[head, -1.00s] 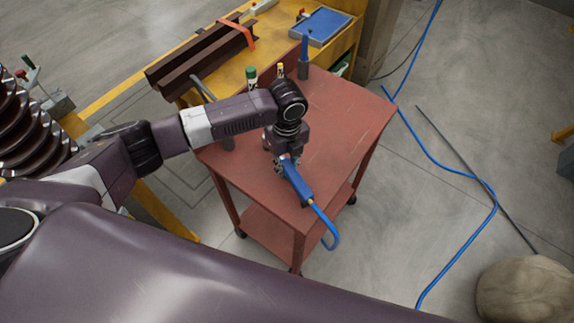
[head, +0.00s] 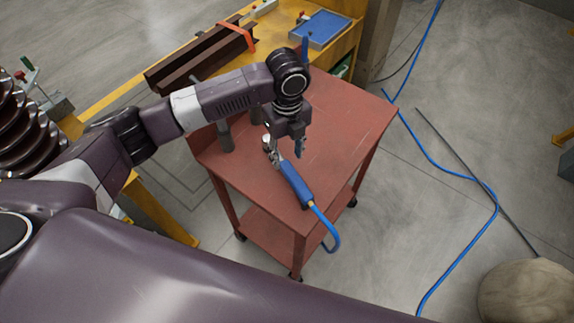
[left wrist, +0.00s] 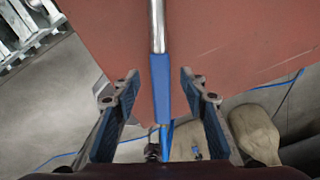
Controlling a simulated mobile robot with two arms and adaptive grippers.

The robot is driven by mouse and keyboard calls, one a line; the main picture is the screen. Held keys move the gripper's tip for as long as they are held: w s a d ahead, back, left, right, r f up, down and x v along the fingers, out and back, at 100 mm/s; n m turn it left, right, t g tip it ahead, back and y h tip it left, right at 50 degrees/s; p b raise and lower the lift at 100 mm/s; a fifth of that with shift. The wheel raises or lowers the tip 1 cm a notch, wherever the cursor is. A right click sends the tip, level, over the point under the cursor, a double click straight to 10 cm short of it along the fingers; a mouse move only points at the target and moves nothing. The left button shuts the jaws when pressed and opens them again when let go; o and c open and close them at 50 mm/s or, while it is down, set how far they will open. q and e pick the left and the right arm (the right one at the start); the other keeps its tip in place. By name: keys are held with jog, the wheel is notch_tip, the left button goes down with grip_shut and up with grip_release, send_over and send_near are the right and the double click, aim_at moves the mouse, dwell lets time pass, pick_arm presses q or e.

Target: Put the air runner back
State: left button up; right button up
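The air runner (head: 296,183) has a blue handle and a bare metal head. It lies on the red cart top (head: 340,122) near the front corner, with its blue hose hanging over the edge. In the left wrist view the air runner (left wrist: 161,88) runs between my finger pads, with gaps on both sides. My left gripper (head: 287,149) is open and empty, above the air runner's head end. It also shows in the left wrist view (left wrist: 160,77). My right gripper is not in view.
A dark upright cylinder (head: 226,136) stands at the cart's left edge. Behind is a yellow bench (head: 345,43) with brown steel beams (head: 200,57) and a blue tray (head: 320,27). A blue floor hose (head: 440,165) lies to the right. The cart's right side is clear.

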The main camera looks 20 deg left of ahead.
aim_at(287, 166)
pick_arm(q)
notch_tip(287, 166, up, 5)
jog(key=shift+r, duration=0.1)
dwell(0.7)
